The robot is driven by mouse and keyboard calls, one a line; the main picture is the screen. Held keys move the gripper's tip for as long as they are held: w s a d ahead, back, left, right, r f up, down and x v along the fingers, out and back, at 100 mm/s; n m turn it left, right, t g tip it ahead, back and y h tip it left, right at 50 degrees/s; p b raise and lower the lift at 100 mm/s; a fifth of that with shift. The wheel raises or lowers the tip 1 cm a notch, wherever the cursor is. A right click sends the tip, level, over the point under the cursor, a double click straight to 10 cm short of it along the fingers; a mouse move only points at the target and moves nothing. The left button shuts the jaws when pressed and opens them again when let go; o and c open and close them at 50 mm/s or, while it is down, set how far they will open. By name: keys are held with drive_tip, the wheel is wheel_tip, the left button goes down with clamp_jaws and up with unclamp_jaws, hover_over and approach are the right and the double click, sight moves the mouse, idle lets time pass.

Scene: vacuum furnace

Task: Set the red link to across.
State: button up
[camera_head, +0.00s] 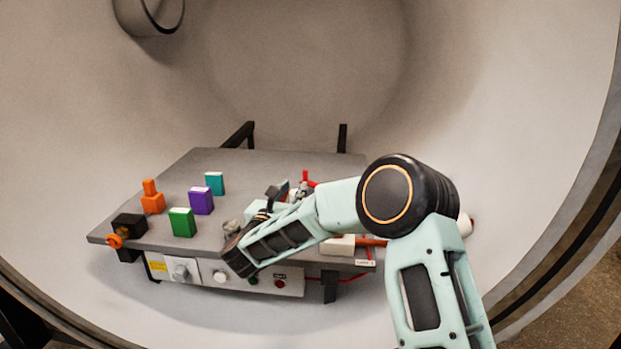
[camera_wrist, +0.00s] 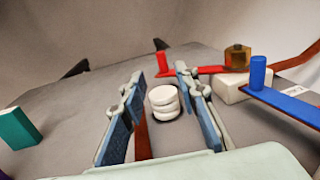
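The red link shows in the wrist view as a flat red bar (camera_wrist: 208,70) with an upright red post (camera_wrist: 163,62) at its left end. The bar runs right toward a white block. In the head view only part of the red link (camera_head: 306,178) shows behind my gripper. My gripper (camera_wrist: 159,76) is open, its two blue-padded fingers apart. The red post is beyond the fingertips and nothing is held. A stack of white discs (camera_wrist: 164,101) shows between the fingers. My arm hides much of this area in the head view.
A blue bar (camera_wrist: 288,103) with a blue post and an amber block (camera_wrist: 237,58) are at the right in the wrist view. Green (camera_head: 182,222), purple (camera_head: 201,201), teal (camera_head: 215,183) and orange (camera_head: 152,200) blocks stand on the left of the grey table (camera_head: 160,236). The curved chamber wall surrounds it.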

sight(305, 175)
drive_tip(key=shift+s+d+f+m, duration=0.1)
drive_tip(key=shift+s+m, duration=0.15)
drive_tip(key=shift+m, duration=0.05)
drive_tip(key=x, duration=1)
drive_tip(key=shift+w, duration=0.3)
clamp_jaws()
